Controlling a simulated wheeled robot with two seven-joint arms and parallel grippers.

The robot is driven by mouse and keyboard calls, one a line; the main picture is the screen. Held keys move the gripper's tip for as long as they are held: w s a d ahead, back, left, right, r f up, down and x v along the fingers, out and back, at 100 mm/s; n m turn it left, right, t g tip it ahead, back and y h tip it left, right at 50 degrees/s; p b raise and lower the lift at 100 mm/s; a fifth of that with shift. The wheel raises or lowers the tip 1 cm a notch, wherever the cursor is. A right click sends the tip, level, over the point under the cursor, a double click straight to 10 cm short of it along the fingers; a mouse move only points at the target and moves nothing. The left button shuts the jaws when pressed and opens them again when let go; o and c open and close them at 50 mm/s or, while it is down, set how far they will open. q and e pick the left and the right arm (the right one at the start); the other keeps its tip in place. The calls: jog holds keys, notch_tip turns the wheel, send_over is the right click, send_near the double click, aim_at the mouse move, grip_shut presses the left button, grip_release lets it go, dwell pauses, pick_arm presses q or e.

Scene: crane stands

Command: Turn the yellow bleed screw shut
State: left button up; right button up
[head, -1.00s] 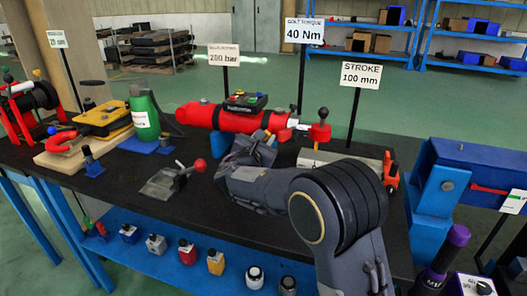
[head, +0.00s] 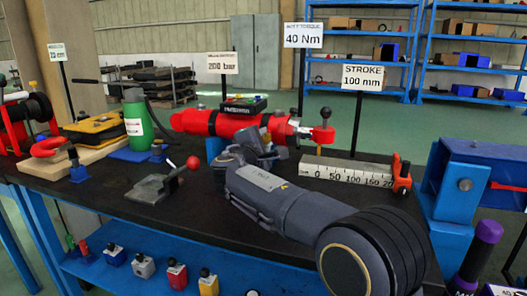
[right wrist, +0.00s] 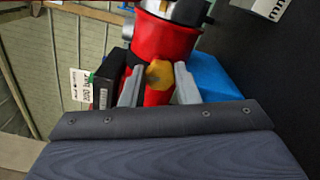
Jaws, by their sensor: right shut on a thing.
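The red cylinder (head: 212,122) lies on blue supports on the black bench, and it fills the top middle of the right wrist view (right wrist: 165,38). The yellow bleed screw (right wrist: 158,74) is a hex head on the cylinder's side, between my right gripper's two grey fingers. My right gripper (right wrist: 159,88) is shut on it. In the head view the right gripper (head: 266,140) is at the near side of the cylinder, and the screw shows only as a small yellow patch there. The screw's shank is hidden. My left gripper is not in view.
A lever with a red knob (head: 165,182) stands front left, near a green bottle (head: 138,124). Bare bench lies in front.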

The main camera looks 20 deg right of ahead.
jog(key=shift+f+m+b, duration=0.1)
jog(key=shift+m+b, duration=0.55)
jog(key=shift+m, duration=0.15)
jog(key=o, duration=1)
jog(key=v, duration=0.8)
jog(key=shift+p, duration=0.35)
